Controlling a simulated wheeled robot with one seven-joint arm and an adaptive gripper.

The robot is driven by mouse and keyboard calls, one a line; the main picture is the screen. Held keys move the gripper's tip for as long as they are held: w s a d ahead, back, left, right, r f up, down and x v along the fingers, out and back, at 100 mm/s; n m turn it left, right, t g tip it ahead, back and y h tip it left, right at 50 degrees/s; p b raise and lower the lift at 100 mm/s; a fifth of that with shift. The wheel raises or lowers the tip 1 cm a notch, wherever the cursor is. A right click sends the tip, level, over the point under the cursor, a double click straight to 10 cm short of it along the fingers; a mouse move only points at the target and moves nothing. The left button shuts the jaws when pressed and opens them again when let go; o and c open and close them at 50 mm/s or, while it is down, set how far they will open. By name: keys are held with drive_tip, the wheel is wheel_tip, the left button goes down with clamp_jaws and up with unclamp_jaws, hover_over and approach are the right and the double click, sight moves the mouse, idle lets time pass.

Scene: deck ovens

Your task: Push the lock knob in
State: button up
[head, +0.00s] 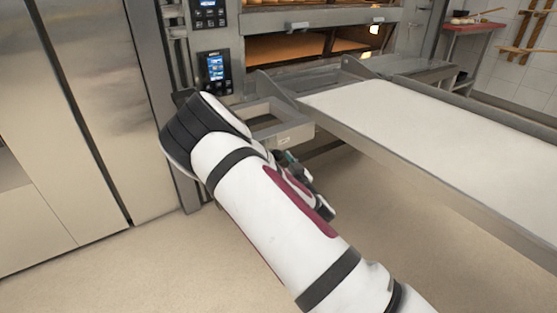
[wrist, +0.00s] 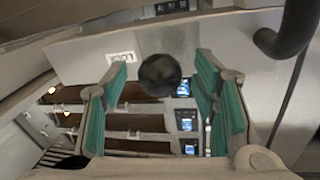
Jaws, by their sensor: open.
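The lock knob (wrist: 160,75) is a round black ball in the wrist view, set against a grey metal panel (wrist: 85,60). My gripper (wrist: 162,60) is open, with one teal-padded finger on each side of the knob in the picture. Gaps show between the knob and both fingers. I cannot tell how deep the knob sits between them. In the head view my gripper (head: 308,187) is mostly hidden behind my white arm, beside the loader's metal bracket. The knob does not show there.
The loader's white belt (head: 430,130) extends right from the deck oven (head: 320,45). A metal bracket (head: 275,125) stands close to my arm. A control panel (head: 214,68) is behind it. A black curved bar (wrist: 290,30) is near the right finger. Floor at left is clear.

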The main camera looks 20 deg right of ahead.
clamp_jaws()
drive_tip(key=shift+w+a, duration=0.2)
drive_tip(key=shift+w, duration=0.65)
drive_tip(key=shift+w+a+r, duration=0.1)
drive_tip(key=shift+w+a, duration=0.1)
drive_tip(key=shift+w, duration=0.15)
unclamp_jaws()
drive_tip(key=shift+w, duration=0.1)
